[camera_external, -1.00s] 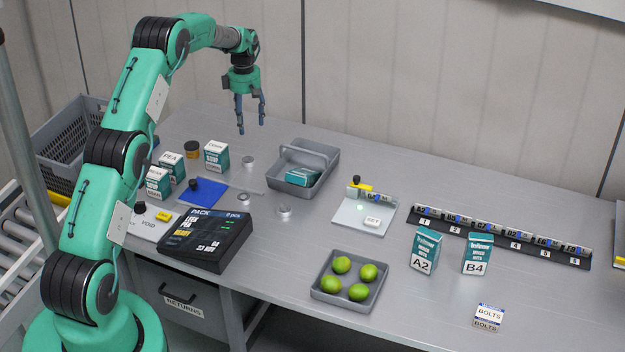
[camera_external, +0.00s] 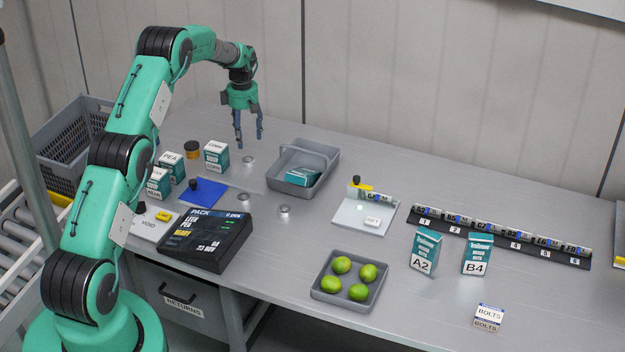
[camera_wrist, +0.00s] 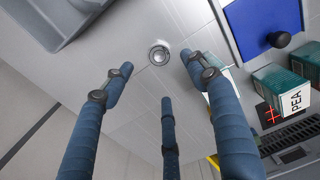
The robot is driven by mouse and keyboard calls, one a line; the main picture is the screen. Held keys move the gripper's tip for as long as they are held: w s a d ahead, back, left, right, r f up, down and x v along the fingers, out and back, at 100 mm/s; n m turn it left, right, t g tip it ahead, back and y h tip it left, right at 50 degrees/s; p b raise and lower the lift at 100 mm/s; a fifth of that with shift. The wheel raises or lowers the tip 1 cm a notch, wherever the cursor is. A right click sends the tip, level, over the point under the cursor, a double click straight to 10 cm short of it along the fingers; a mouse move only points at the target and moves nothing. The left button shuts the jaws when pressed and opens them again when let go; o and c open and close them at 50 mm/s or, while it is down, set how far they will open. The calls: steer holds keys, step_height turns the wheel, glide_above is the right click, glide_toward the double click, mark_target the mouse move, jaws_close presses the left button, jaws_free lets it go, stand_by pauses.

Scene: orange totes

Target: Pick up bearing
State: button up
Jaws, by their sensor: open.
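Several small silver ring-shaped metal pieces, which look like bearings, lie on the grey table. One bearing (camera_external: 248,160) is near the far boxes, another (camera_external: 243,197) is beside the blue mat, and a third (camera_external: 284,209) is right of the black panel. My gripper (camera_external: 249,139) hangs above the table near the far bearing, fingers down, apart and empty. In the wrist view, the spread blue fingers of my gripper (camera_wrist: 158,78) show with one bearing (camera_wrist: 159,54) on the table ahead, between the two outer fingertips. It is not touched.
A grey basket (camera_external: 273,179) holding a teal box stands right of the gripper. The black PACK panel (camera_external: 205,240) is in front. The table right of the basket is clear at the back.

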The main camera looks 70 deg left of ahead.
mark_target(248, 159)
steer(key=shift+f, duration=1.9)
steer(key=shift+w+d+f, duration=0.1)
steer(key=shift+f, duration=2.5)
steer(key=shift+c, duration=0.5)
steer(key=c, duration=1.2)
